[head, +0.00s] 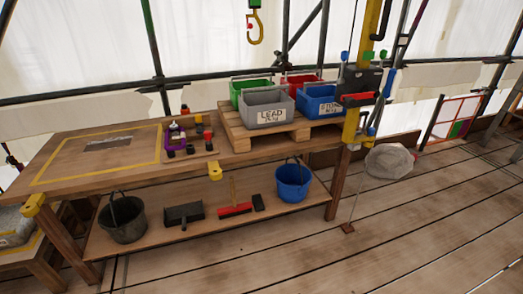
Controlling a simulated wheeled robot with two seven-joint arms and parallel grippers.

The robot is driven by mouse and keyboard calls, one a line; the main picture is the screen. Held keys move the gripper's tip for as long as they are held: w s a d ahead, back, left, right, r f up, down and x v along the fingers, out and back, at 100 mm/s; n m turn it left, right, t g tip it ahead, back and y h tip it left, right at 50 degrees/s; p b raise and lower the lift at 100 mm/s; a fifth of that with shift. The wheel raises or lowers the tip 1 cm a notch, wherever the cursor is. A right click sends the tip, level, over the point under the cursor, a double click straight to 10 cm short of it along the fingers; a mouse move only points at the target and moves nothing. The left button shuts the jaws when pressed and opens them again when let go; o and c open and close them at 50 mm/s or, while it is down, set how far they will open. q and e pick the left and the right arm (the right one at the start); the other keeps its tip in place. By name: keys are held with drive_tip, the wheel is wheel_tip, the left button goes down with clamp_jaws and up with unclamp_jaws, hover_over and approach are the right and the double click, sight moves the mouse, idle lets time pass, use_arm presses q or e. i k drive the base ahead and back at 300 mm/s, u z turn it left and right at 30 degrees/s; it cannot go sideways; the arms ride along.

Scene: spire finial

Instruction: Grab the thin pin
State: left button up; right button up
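No thin pin can be made out for certain at this size. Neither of my grippers shows in the head view.
A yellow-taped rectangle (45,180) marks the bench's left part. A pallet (238,139) at right bears grey (267,116), green, red and blue bins. Buckets and tools lie on the lower shelf (165,235). A yellow hook (255,30) hangs above. The plank floor at right is largely clear.

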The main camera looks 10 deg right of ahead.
sight(208, 134)
drive_tip(key=u, duration=0.05)
drive_tip(key=k, duration=0.2)
drive_tip(key=z, duration=1.25)
drive_tip(key=i, duration=0.9)
drive_tip(key=z, duration=0.45)
drive_tip(key=i, duration=0.9)
drive_tip(key=u, duration=1.05)
drive_tip(key=i, duration=0.9)
drive_tip(key=u, duration=0.9)
